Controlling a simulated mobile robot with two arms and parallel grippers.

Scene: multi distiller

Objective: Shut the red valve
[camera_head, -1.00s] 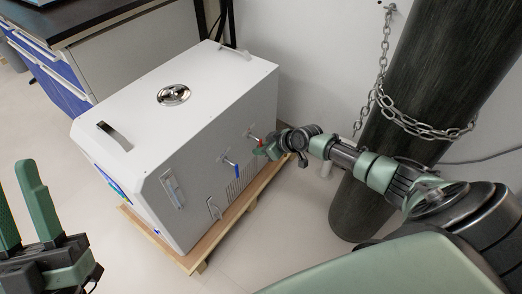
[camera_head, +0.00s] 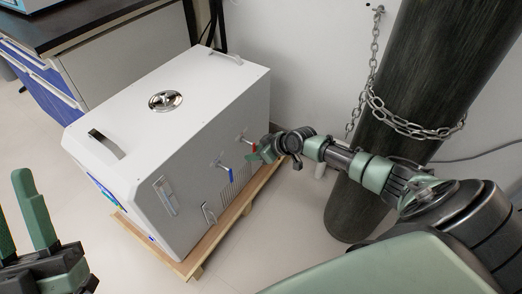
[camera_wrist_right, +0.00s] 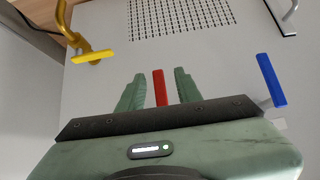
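The red valve (camera_head: 240,139) is on the side of the white box-shaped machine (camera_head: 113,178). In the right wrist view its red handle (camera_wrist_right: 160,88) stands between the two green fingers of my right gripper (camera_wrist_right: 158,88), with a gap on each side. That gripper is open. In the head view the right gripper (camera_head: 258,154) is close beside the red valve, and its fingertips are small there. My left gripper (camera_head: 20,222) is open and empty at the left edge, away from the machine.
A blue valve handle (camera_head: 228,172) is beside the red one; it also shows in the wrist view (camera_wrist_right: 271,80). A yellow handle (camera_wrist_right: 95,57) is on the other side. The machine stands on a wooden pallet (camera_head: 226,222). A dark chained cylinder (camera_head: 385,135) stands at right.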

